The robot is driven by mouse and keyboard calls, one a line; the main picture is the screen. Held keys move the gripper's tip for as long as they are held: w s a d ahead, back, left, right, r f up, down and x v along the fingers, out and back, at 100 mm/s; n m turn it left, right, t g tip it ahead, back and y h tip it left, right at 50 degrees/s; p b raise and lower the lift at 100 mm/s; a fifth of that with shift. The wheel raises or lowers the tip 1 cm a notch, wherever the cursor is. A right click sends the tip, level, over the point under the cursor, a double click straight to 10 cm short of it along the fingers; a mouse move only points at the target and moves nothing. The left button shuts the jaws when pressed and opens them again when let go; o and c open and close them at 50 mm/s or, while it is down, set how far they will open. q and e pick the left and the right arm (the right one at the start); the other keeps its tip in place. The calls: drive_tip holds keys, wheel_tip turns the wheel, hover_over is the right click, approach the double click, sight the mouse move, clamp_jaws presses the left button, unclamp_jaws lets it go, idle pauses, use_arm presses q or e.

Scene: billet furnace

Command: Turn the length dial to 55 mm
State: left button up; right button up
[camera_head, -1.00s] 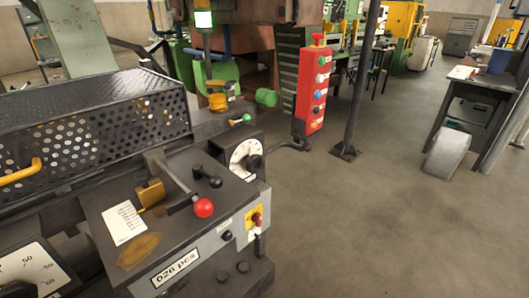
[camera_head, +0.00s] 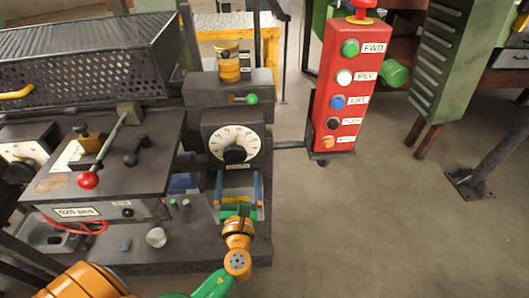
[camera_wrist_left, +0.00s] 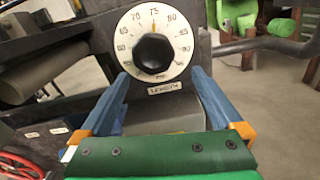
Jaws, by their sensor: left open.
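The length dial (camera_head: 232,140) is a round white face on a dark box, with a black knob (camera_head: 235,154) at its centre. It also shows large in the left wrist view (camera_wrist_left: 180,68), above a "LENGTH" label (camera_wrist_left: 164,87). A small orange mark at the top of its face points at about 75. My left gripper (camera_head: 239,176) is open and empty just below the dial in the head view. Its two blue fingers reach towards the dial in the left wrist view (camera_wrist_left: 160,76), spread wider than the knob and apart from it. My right gripper is out of view.
A red button pendant (camera_head: 340,85) stands right of the dial. A red-knobbed lever (camera_head: 89,180) and a black handle (camera_head: 137,151) sit on the console to the left. A green-knobbed lever (camera_head: 251,98) is above the dial.

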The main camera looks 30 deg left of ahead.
sight(235, 158)
use_arm(q)
drive_tip(key=x, duration=0.4)
drive_tip(key=a+x, duration=0.1)
drive_tip(key=x, duration=0.2)
drive_tip(key=shift+s+r+p, duration=0.25)
drive_tip(key=shift+r+p, duration=0.1)
drive_tip(key=shift+w, duration=0.15)
drive_tip(key=shift+d, duration=0.1)
drive_tip(key=shift+c, duration=0.2)
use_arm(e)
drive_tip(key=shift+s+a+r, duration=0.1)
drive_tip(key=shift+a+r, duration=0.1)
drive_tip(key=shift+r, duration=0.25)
use_arm(q)
drive_tip(key=c, duration=1.1)
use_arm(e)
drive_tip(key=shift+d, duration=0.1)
